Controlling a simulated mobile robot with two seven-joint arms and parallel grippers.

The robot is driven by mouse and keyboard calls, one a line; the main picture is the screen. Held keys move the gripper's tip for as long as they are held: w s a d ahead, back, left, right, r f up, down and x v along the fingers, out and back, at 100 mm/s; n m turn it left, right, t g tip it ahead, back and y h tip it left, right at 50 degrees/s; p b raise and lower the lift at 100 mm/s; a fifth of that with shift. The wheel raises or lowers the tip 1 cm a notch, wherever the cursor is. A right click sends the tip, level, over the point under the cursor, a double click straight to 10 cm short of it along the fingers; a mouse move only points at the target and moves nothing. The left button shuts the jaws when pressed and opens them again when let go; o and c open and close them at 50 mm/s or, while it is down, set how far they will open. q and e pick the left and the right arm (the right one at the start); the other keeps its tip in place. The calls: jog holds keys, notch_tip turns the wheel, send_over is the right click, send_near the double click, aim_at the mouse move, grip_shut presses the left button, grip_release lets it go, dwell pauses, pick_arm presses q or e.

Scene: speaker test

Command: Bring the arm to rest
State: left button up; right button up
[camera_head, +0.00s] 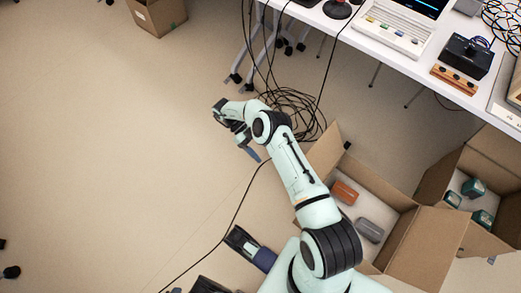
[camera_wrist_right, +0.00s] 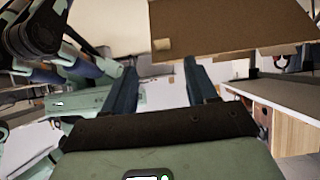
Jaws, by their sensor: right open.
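My right arm (camera_head: 290,165) reaches up and left from the lower right of the head view, pale green with black joints, and bends at the elbow over the floor. My right gripper (camera_head: 252,154) points down below the bent end of the arm, and only part of its dark blue fingers shows there. In the right wrist view its two fingers (camera_wrist_right: 160,75) stand apart with nothing between them.
An open cardboard box (camera_head: 427,240) with an orange and a grey item stands right of my arm. Another box (camera_head: 490,160) holds green items. A white table (camera_head: 385,45) carries devices. Black cables (camera_head: 295,108) lie near the gripper. The floor (camera_head: 100,130) at left is clear.

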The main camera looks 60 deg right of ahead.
dwell(0.4)
